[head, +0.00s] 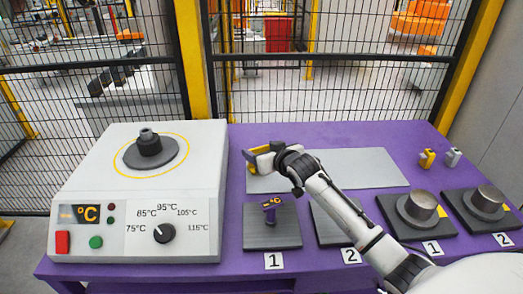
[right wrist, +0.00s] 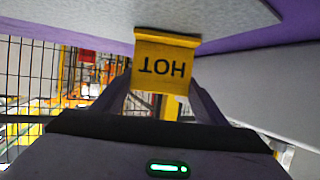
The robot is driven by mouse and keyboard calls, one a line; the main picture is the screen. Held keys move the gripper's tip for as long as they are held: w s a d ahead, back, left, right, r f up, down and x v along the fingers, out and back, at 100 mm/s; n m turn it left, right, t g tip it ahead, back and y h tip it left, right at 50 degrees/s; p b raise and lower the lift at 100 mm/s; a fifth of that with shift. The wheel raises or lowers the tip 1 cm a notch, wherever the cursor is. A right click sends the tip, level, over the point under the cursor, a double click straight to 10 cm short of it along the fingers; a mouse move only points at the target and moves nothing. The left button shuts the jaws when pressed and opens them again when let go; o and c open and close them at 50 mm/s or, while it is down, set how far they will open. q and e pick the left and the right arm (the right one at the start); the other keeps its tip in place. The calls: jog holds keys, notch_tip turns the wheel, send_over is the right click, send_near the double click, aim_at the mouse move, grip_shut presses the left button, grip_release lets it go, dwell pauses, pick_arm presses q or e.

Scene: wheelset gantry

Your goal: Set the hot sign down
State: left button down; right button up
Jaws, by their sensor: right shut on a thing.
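The yellow hot sign (right wrist: 164,66) shows in the right wrist view with the word HOT upside down. It also shows in the head view (head: 249,161), at the left end of the grey plate on the purple table. My right gripper (head: 262,156) is shut on the sign; its two fingers show on either side of the sign in the right wrist view (right wrist: 166,88). The sign is next to the plate's left edge, and I cannot tell whether it touches the surface. My left gripper is not in view.
A white heater (head: 140,190) with a dial stands at the left. The grey plate (head: 365,166) is mostly bare. Metal cylinders (head: 421,205) stand on pads at the right. A mesh fence (head: 330,75) rises behind.

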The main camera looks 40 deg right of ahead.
jog(key=o, duration=0.6)
jog(key=shift+f, duration=0.2)
jog(key=o, duration=0.5)
jog(key=shift+c, duration=0.2)
jog(key=shift+r, duration=0.1)
jog(key=shift+s+r, duration=0.1)
jog(key=shift+r, duration=0.1)
jog(key=v, duration=1.1)
jog(key=shift+s+p, duration=0.4)
jog(key=shift+a, duration=0.15)
